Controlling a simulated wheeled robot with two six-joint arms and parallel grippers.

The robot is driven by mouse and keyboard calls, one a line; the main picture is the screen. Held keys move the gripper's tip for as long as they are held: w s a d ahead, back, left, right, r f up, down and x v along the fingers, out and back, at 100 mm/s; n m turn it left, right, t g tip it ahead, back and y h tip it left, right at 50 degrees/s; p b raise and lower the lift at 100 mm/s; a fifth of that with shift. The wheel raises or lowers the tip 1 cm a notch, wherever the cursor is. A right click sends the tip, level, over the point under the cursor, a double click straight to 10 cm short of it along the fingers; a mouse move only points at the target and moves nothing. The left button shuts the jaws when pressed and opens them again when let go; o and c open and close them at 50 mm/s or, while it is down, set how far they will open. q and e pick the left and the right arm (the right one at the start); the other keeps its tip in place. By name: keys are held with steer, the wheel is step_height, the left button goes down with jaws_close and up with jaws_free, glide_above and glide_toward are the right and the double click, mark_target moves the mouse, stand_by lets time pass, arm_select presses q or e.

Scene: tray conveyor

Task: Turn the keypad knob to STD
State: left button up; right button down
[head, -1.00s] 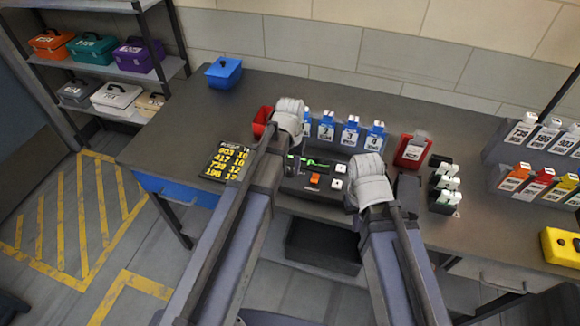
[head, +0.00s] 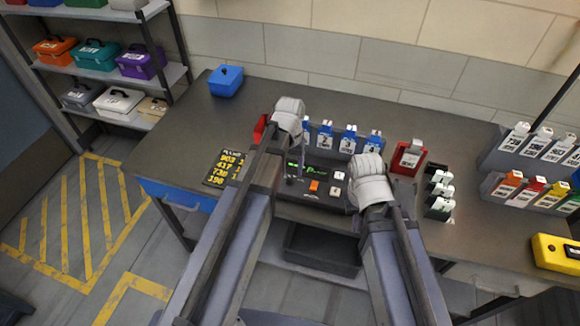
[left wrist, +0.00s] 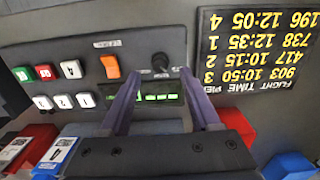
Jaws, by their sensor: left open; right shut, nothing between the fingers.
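The dark keypad panel (head: 322,200) sits on the worktable, with a green display, an orange switch and pale buttons. Its black knob (left wrist: 161,63) shows in the left wrist view, beside the orange switch (left wrist: 111,67) and above the lit display (left wrist: 158,97). The knob's labels are too small to read. My left gripper (left wrist: 160,72) is open, its two fingers on either side of the knob; contact is not visible. In the head view my left gripper (head: 293,178) hangs over the panel's left end. My right gripper (head: 358,196) is by the panel's right end, its fingers mostly hidden.
A black flight board (head: 222,168) with yellow text lies left of the panel. A blue box (head: 226,81) stands at the back left.

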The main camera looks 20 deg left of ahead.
mark_target(290, 177)
arm_select(q)
step_height(290, 177, up, 4)
steer(key=p, duration=0.2)
steer(key=shift+p, duration=0.4)
arm_select(e)
step_height(290, 177, up, 4)
steer(key=shift+f, duration=0.1)
arm_select(q)
steer(key=shift+f, duration=0.15)
